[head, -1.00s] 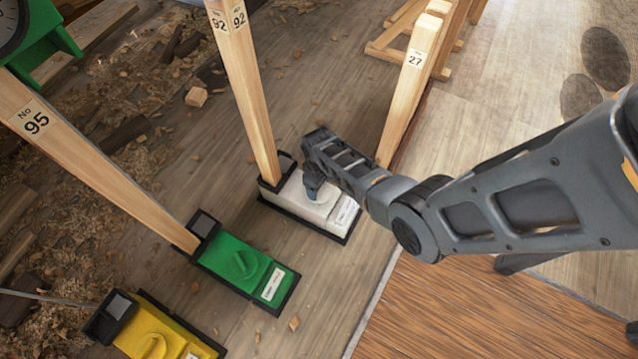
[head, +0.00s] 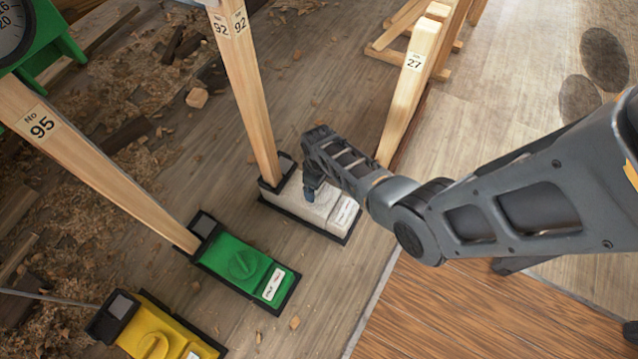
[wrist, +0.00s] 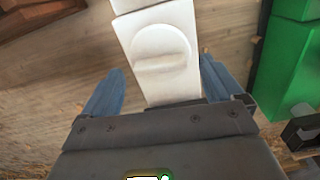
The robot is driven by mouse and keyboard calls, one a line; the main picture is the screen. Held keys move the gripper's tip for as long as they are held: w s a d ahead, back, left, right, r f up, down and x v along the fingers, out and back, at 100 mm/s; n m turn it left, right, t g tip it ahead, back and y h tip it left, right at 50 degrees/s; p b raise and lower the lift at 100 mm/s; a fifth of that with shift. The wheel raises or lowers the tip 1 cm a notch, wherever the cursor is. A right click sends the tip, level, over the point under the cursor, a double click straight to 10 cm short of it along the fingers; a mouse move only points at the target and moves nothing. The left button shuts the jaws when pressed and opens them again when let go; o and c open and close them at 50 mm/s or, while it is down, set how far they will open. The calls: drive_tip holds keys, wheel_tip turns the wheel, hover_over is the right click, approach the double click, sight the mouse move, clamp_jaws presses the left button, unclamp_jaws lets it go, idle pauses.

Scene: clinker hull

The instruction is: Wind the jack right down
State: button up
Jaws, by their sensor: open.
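The white jack (head: 325,214) stands on the floor at the foot of the post numbered 92 (head: 247,95). It has a black base and a paper label. My gripper (head: 310,190) is over it, pointing down, and hides part of its top. In the wrist view, the white jack's round knob (wrist: 160,50) with a raised ridge lies between my gripper's blue fingers (wrist: 161,70). The fingers are open, with gaps on both sides of the knob. The ridge runs across from one finger side toward the other. I cannot tell how far the fingers are above the knob.
A green jack (head: 238,261) under post 95 (head: 95,150) and a yellow jack (head: 150,340) stand to the left. A post numbered 27 (head: 408,85) leans close behind my arm. A green dial gauge (head: 50,40) is at top left. Shavings litter the left floor.

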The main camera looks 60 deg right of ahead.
wheel_tip(320, 180, up, 6)
drive_tip(key=p, duration=0.2)
drive_tip(key=shift+r+p, duration=0.1)
drive_tip(key=shift+p, duration=0.2)
